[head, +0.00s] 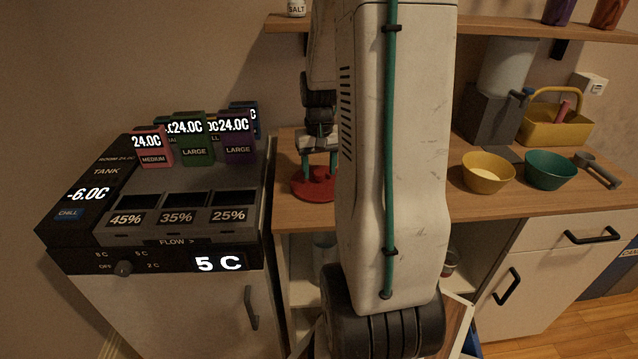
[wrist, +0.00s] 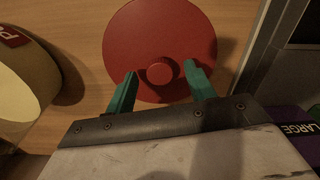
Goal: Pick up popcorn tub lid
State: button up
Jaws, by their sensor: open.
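The popcorn tub lid is a round red disc with a small knob in its middle. It lies flat on the wooden counter in the head view (head: 312,186), partly hidden behind my arm. In the wrist view the lid (wrist: 160,35) fills the upper middle. My gripper (wrist: 158,82) has its two green fingers apart over the lid's near part, one on each side of the knob and slightly short of it. No grip on the knob shows. In the head view my gripper (head: 320,142) is just above the lid. I cannot tell whether the fingers touch the lid.
A cream tub (wrist: 25,80) with a red label is left of the lid. The dark tank unit (head: 190,190) with upright cartons stands left of the counter. Yellow (head: 488,181) and green (head: 550,172) bowls, a grinder-like machine (head: 490,115) and a yellow basket (head: 560,128) are at right.

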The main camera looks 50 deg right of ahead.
jog(key=shift+f, duration=0.15)
jog(key=c, duration=1.1)
jog(key=shift+o, duration=0.2)
